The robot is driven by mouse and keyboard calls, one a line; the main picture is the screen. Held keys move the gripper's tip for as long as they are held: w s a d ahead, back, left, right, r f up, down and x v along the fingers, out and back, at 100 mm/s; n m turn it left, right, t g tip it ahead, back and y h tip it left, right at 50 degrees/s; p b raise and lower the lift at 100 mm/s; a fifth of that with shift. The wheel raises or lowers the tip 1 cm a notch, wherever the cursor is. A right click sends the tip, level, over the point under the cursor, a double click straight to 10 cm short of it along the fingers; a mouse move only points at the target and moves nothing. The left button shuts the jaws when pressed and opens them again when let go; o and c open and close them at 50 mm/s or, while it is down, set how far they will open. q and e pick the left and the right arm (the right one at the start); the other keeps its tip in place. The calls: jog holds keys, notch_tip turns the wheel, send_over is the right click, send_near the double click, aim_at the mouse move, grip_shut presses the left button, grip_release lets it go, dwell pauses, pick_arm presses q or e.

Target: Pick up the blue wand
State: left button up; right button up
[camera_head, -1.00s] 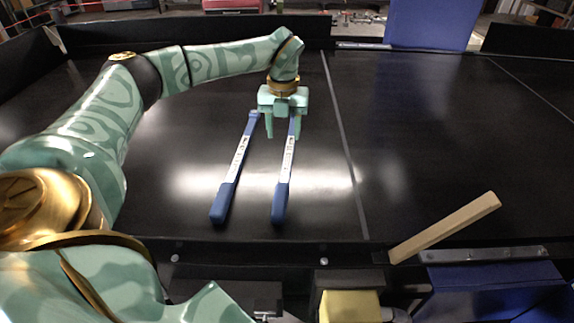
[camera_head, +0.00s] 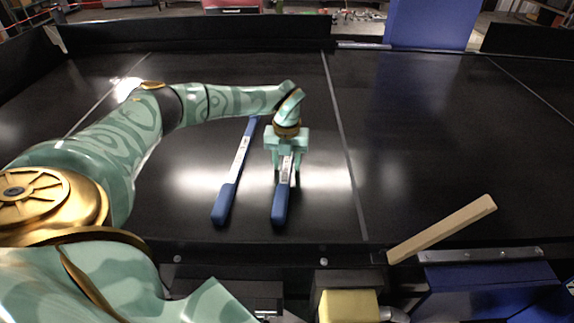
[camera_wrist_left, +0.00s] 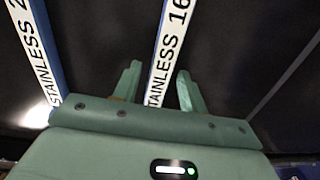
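Two wands with blue handles and white labelled shafts lie apart, side by side, on the black belt (camera_head: 425,140). The left wand (camera_head: 226,200) has its handle toward me; its label also shows at the left of the left wrist view (camera_wrist_left: 34,48). The right wand (camera_head: 280,205) runs under my left gripper (camera_head: 286,175), which hides its far part. In the left wrist view, its label (camera_wrist_left: 172,40) reads "STAINLESS 16" and passes between the two spread fingers (camera_wrist_left: 158,88). The left gripper is open over this shaft, with gaps on both sides. My right gripper is out of view.
A wooden bar (camera_head: 442,228) slants up over the belt's front edge at right. A yellow block (camera_head: 348,305) is below that edge. A blue panel (camera_head: 432,22) stands at the back. The belt right of the wands is clear.

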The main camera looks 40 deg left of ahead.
pick_arm(q)
grip_shut()
